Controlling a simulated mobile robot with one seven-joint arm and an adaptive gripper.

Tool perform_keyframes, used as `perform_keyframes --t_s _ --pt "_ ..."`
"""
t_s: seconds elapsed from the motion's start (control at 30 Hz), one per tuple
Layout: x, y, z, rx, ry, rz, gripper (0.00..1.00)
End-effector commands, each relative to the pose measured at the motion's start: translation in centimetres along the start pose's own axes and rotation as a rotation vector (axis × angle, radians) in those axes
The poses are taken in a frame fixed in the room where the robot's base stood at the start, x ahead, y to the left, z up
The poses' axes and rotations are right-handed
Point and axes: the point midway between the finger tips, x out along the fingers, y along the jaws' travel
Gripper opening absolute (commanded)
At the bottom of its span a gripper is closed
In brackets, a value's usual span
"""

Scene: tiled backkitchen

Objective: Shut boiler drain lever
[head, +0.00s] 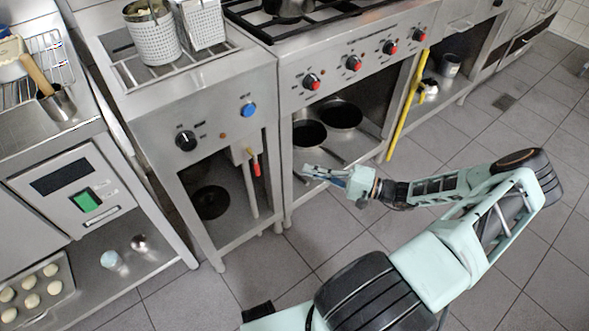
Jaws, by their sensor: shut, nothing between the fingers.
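The drain lever (256,167) is a small handle with a red grip and a yellow end. It hangs pointing down beside a drain pipe (249,192) under the boiler (199,118), the steel unit with two perforated baskets. My gripper (308,173) is shut and empty. In the picture it is to the right of the lever and apart from it, in front of the open shelf under the stove. The valve body behind the lever is too small to make out clearly.
The stove (345,62) with red knobs stands right of the boiler, with dark pans (340,114) on its lower shelf. A yellow bar (408,105) leans at its right leg. Boiler legs flank the opening. Tiled floor (335,225) in front is clear.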

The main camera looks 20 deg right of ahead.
Motion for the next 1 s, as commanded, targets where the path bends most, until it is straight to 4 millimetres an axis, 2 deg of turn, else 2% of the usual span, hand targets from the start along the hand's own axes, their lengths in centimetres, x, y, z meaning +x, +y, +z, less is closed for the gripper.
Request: perform_keyframes --t_s 0.43,0.5,0.7,1.0 --pt "9.2 0.1 0.2 0.001 -0.005 -0.002 0.00" --pt "9.9 0.1 1.2 0.005 -0.004 -0.002 0.00" --pt "11.3 0.1 2.6 0.002 -0.002 -0.001 0.00" --pt "11.6 0.0 2.9 0.000 -0.001 0.000 0.00"
